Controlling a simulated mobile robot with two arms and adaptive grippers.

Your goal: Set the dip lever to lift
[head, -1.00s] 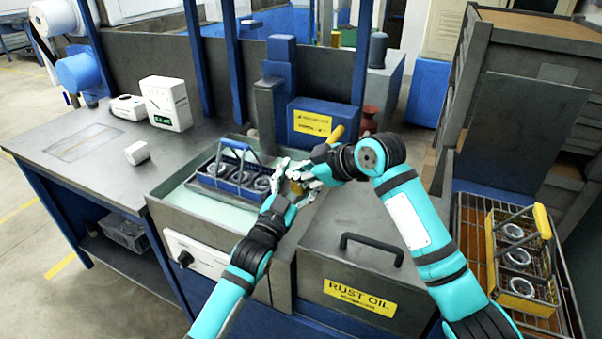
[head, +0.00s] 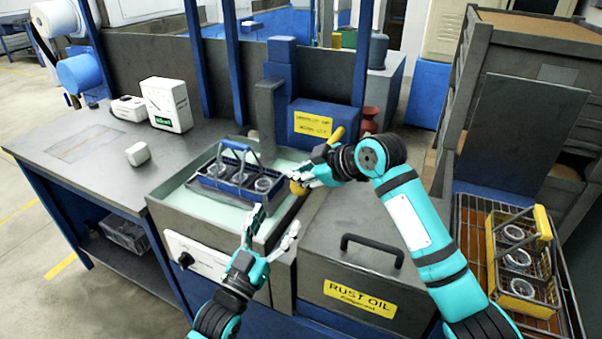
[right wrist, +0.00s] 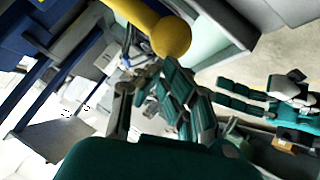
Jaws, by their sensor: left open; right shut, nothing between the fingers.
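The dip lever (head: 338,134) is yellow, beside the blue dip unit. Its middle is hidden behind my right gripper, and a yellow knob (head: 297,188) shows low at the tank's right side. In the right wrist view the lever's yellow rod and round knob (right wrist: 170,38) lie just beyond the fingers. My right gripper (head: 305,179) is shut and empty, close to the knob; contact is unclear. It also shows in the wrist view (right wrist: 150,75). My left gripper (head: 271,226) is open and empty over the tank's front edge. A blue basket (head: 210,182) with several rings sits in the tank.
The tank (head: 195,215) holds pale green liquid. The rust oil box (head: 345,268) with a black handle stands right of it. A yellow basket (head: 490,245) of rings is at far right. A white gauge box (head: 165,103) stands on the grey bench.

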